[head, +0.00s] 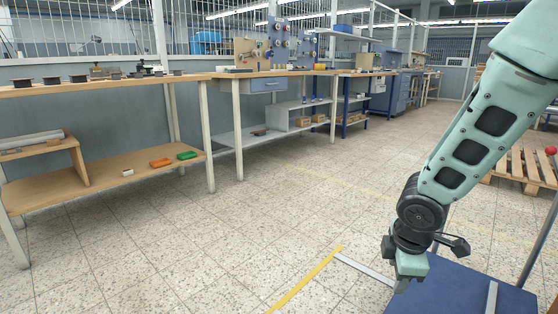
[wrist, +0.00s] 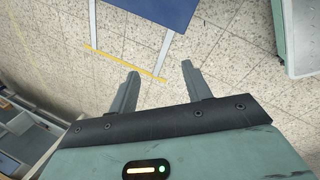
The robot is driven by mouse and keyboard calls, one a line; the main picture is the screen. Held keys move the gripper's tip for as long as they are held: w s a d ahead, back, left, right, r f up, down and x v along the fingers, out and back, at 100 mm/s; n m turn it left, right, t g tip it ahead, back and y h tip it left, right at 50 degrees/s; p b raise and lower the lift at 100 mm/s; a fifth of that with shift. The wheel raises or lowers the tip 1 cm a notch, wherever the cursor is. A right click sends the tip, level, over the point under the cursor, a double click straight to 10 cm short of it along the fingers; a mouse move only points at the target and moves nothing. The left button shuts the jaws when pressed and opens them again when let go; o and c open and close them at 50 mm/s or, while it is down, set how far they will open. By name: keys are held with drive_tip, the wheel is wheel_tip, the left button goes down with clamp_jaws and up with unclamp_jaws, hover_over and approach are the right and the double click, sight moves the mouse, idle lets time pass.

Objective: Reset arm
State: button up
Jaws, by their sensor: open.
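My gripper (wrist: 160,82) is open and empty in the wrist view, with its two grey fingers apart over the speckled tile floor. In the head view my arm hangs down at the right and bends at a dark joint. The gripper end there is low, above or beside a blue flat surface (head: 462,285), and its fingers are hard to make out. The blue surface also shows at the top of the wrist view (wrist: 160,10), apart from the fingers.
A long workbench (head: 130,84) runs along the left and back. Its lower shelf (head: 100,192) holds an orange piece (head: 160,162) and a green piece (head: 187,155). A wooden pallet (head: 520,167) lies at the right. Yellow tape (head: 305,281) marks the floor. The middle floor is clear.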

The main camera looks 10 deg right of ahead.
drive_tip(key=s+a+r+m+g+y, duration=0.1)
drive_tip(key=s+a+r+m, duration=0.25)
drive_tip(key=s+a, duration=0.6)
drive_tip(key=s+a+r+m+g+y, duration=0.1)
drive_tip(key=s+a+r+m+g, duration=0.2)
drive_tip(key=s+a, duration=0.6)
wheel_tip(320, 180, up, 39)
drive_tip(key=s+t+p, duration=0.1)
drive_tip(key=p, duration=3.7)
drive_tip(key=shift+s+d, duration=0.2)
drive_tip(key=shift+d, duration=0.25)
